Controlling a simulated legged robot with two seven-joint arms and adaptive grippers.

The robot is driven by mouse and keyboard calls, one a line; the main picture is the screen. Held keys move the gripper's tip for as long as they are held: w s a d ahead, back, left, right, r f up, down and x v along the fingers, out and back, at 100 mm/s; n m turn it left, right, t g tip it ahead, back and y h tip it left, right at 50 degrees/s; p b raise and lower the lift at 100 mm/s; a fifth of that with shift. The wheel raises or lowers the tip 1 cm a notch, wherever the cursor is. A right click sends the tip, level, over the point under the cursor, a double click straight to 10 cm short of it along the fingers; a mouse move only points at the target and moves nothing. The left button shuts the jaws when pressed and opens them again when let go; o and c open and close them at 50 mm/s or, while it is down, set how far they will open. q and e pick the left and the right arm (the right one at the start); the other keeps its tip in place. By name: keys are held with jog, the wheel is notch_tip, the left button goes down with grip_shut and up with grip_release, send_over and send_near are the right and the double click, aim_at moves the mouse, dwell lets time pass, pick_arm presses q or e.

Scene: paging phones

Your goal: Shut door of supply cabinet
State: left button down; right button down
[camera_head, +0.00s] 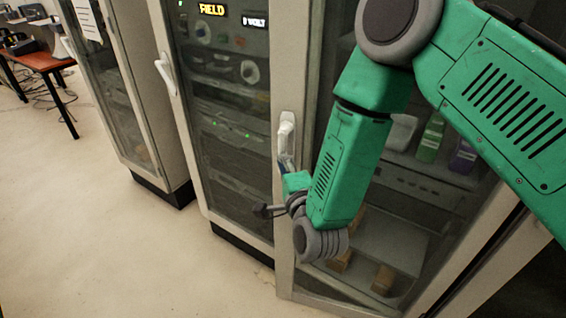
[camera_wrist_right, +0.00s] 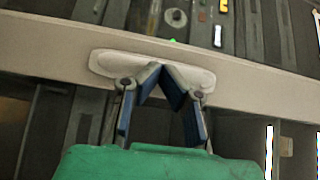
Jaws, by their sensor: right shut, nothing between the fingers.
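The supply cabinet (camera_head: 400,240) stands at the right in the head view, with bottles and boxes behind its glass door (camera_head: 345,283). The door's pale frame runs down its left side and carries a white handle (camera_head: 287,132). My right gripper (camera_head: 286,163) is at the lower end of this handle. In the right wrist view, the blue finger pads of my right gripper (camera_wrist_right: 162,72) meet in front of the handle (camera_wrist_right: 105,65), with nothing between them. I cannot tell whether they touch it. My arm hides part of the door. My left gripper is not in view.
An equipment cabinet (camera_head: 222,110) with lit displays stands directly left of the supply cabinet. Another glass-fronted cabinet (camera_head: 115,90) is farther left. A reddish table (camera_head: 38,60) is at the far left. The pale floor (camera_head: 100,230) in front is clear.

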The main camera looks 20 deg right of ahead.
aim_at(301, 137)
jog(key=w+d+m+g+h+b, duration=0.1)
jog(key=w+d+m+h+b, duration=0.2)
jog(key=w+d, duration=0.8)
jog(key=w+h+b, duration=0.2)
jog(key=shift+m+h, duration=0.3)
